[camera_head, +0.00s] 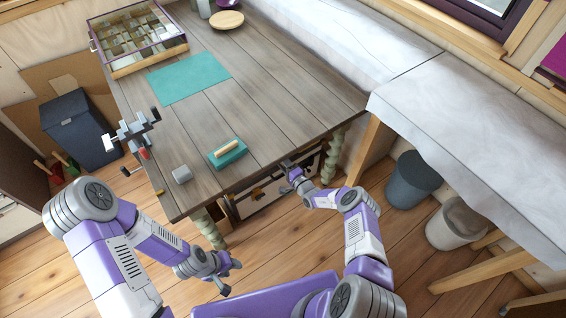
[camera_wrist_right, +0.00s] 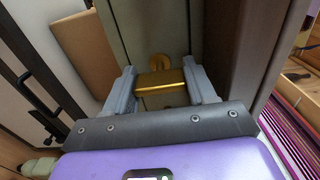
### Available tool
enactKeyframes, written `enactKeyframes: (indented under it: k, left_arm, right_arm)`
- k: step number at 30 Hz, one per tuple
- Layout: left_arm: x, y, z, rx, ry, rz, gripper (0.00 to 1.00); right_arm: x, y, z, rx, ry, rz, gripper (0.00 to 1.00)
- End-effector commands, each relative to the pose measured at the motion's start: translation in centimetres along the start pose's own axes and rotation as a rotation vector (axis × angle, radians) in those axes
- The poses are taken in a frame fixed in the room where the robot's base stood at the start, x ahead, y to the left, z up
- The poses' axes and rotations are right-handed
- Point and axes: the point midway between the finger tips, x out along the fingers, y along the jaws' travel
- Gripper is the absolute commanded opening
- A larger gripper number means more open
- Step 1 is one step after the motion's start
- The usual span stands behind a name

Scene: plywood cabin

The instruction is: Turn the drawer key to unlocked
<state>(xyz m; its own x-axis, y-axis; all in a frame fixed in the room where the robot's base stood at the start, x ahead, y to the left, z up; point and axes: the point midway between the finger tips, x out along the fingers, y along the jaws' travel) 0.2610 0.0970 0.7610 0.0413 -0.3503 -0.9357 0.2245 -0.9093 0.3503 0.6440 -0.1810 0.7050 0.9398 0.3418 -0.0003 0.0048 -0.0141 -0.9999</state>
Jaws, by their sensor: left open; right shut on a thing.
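The brass drawer key (camera_wrist_right: 161,92) shows in the right wrist view, against a grey-brown wooden face. A rounded brass part sits just beyond it on that face. My right gripper (camera_wrist_right: 162,86) is shut on the key, with one grey finger on each side. In the head view the right gripper (camera_head: 288,170) is at the front edge of the wooden table (camera_head: 290,95), and the key is too small to make out there. How far the key is turned I cannot tell. My left gripper (camera_head: 231,279) is open and empty, low in front of the table.
A teal block with a wooden handle (camera_head: 228,150), a grey block (camera_head: 182,174) and a vise (camera_head: 132,130) are along the table's near side. A teal mat (camera_head: 188,77) and a glass-topped case (camera_head: 138,38) lie farther back. Bins (camera_head: 412,180) stand at right.

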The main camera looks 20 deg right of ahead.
Motion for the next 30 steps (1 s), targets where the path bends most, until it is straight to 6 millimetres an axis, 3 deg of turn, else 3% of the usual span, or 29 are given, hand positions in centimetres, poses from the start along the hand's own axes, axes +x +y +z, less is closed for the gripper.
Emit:
enactKeyframes:
  k: [6, 7, 11, 21, 30]
  left_arm:
    - [0.0, 0.0, 0.0, 0.0, 0.0, 0.0, 0.43]
    - [0.0, 0.0, 0.0, 0.0, 0.0, 0.0, 0.43]
    - [0.0, 0.0, 0.0, 0.0, 0.0, 0.0, 0.43]
    - [-0.2, 0.1, 0.0, 0.0, 0.0, 0.0, 0.43]
    - [-1.8, 0.7, 0.1, 0.0, 0.0, 0.0, 0.43]
  right_arm:
    - [0.0, 0.0, -0.2, -0.004, 0.002, 0.001, 0.25]
    - [0.0, 0.0, -0.2, -0.004, 0.002, 0.001, 0.6]
    - [0.0, 0.0, -0.1, -0.003, 0.002, 0.0, 0.8]
    - [-0.4, 0.0, -0.1, -0.001, 0.002, 0.001, 0.81]
    - [-5.0, -0.2, -0.2, 0.001, 0.004, 0.002, 0.81]
